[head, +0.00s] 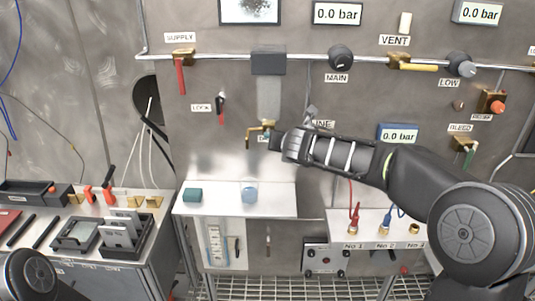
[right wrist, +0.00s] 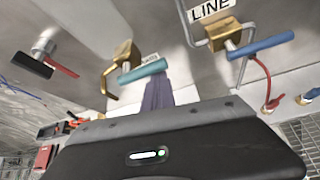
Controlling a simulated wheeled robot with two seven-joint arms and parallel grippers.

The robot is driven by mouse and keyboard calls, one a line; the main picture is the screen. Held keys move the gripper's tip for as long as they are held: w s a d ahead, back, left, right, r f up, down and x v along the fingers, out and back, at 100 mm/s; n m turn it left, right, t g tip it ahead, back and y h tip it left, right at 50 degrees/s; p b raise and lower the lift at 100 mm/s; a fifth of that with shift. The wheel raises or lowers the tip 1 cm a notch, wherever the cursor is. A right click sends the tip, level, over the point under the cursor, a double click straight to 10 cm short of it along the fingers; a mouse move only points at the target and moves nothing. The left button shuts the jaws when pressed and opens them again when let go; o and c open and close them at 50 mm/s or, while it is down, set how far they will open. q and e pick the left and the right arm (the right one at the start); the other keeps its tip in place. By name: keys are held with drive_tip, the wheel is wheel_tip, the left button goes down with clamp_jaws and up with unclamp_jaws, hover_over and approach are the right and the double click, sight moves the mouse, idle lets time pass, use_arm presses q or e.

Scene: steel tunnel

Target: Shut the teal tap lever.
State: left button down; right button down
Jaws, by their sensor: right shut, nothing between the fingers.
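The teal tap lever (right wrist: 143,71) sits on a brass tap (right wrist: 122,55) with a bent spout, on the steel panel. It lies nearly level in the right wrist view, tilted up to the right. In the head view the brass tap (head: 262,127) shows just left of my right gripper, and the lever is mostly hidden. My right gripper (head: 276,142) is shut and empty. Its fingers (right wrist: 158,92) reach up to just below the lever in the right wrist view; I cannot tell whether they touch it. My left gripper is not in view.
A blue-levered tap (right wrist: 260,44) under the LINE label is close on the right. A red-handled SUPPLY valve (head: 181,72) and LOCK lever (head: 221,107) are to the left. A white shelf (head: 220,204) with a teal block and a blue knob is below.

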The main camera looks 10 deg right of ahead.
wheel_tip(320, 180, down, 4)
drive_tip(key=s+b, duration=0.1)
drive_tip(key=b, duration=0.3)
drive_tip(key=a+v, duration=0.1)
drive_tip(key=v, duration=0.8)
drive_tip(key=shift+s+a+r, duration=0.15)
drive_tip(key=shift+a+r, duration=0.1)
drive_tip(key=shift+r, duration=0.15)
